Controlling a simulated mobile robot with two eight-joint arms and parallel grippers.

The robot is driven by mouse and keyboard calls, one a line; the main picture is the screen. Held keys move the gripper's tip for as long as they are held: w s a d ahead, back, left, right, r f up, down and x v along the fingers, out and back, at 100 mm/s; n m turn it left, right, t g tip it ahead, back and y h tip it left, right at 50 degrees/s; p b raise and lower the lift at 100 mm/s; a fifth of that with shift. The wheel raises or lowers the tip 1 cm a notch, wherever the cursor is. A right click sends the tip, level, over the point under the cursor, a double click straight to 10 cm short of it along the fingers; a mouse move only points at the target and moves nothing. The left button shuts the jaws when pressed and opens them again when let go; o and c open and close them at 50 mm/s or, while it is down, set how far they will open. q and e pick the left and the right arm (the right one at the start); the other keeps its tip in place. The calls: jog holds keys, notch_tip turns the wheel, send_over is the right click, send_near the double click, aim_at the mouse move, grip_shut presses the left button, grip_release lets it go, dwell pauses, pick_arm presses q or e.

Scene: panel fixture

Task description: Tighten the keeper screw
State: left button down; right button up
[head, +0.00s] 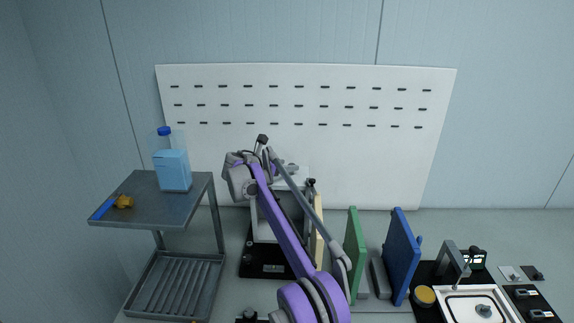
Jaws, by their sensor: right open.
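A panel fixture stands behind my right arm at the middle of the head view, with a black base (264,262) and a grey body (262,222). My right arm crosses in front of it and hides much of it. My right gripper (268,152) is at the top of the fixture, in front of the white pegboard, and is open. Its fingertips are small and partly covered by the arm, so I cannot tell whether they touch anything. I cannot make out the keeper screw. My left gripper is out of view.
A grey cart (150,197) at left holds a blue-capped bottle (173,170) and a blue-and-yellow tool (115,205). A slotted white pegboard (370,150) stands behind. Right of the fixture are a green panel (355,250), a blue panel (400,255) and a white tray (450,310).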

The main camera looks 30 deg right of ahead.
jog(key=shift+w+d+f, duration=0.2)
jog(key=shift+d, duration=0.2)
grip_shut()
jog(key=m+g+p, duration=0.1)
jog(key=p, duration=0.1)
jog(key=w+r+m+g+p, duration=0.1)
jog(key=p, duration=0.1)
jog(key=shift+a+m+g+h+p, duration=0.1)
jog(key=shift+m+g+h+p, duration=0.2)
jog(key=shift+h+p, duration=0.1)
jog(key=shift+f+g, duration=0.15)
jog(key=shift+g, duration=0.15)
jog(key=shift+f, duration=0.15)
jog(key=shift+s+f, duration=0.1)
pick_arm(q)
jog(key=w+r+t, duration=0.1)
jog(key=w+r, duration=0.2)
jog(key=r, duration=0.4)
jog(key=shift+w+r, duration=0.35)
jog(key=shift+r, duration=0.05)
pick_arm(e)
jog(key=shift+s, duration=0.1)
grip_release()
jog(key=shift+f, duration=0.1)
